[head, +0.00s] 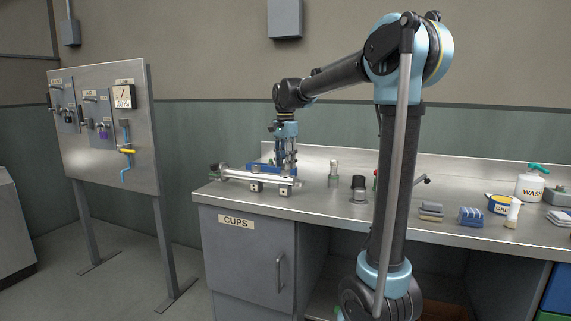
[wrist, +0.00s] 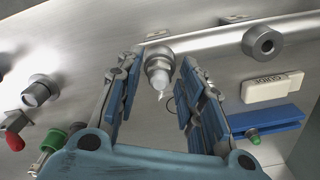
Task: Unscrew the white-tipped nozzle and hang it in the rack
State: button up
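My gripper (head: 285,168) points down over the bench at the horizontal steel cylinder (head: 240,176). In the wrist view my gripper (wrist: 160,66) is open, with its blue-padded fingers apart on either side of a steel nozzle (wrist: 158,58). The nozzle has a pale, whitish tip pointing toward the wrist camera, and gaps show between it and both fingers. A blue rack (wrist: 268,122) lies right of the fingers in the wrist view, with a green-tipped piece (wrist: 252,137) at it. The rack's blue (head: 259,164) shows behind the cylinder in the head view.
A pale-topped upright fitting (head: 333,172) and a dark knob (head: 358,184) stand right of the gripper. A steel ring (wrist: 264,42) and a white label block (wrist: 273,88) are near the rack.

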jog(key=shift+m, duration=0.4)
jog(key=shift+m, duration=0.9)
jog(key=c, duration=0.6)
jog(key=shift+n, duration=0.9)
jog(key=shift+n, duration=0.9)
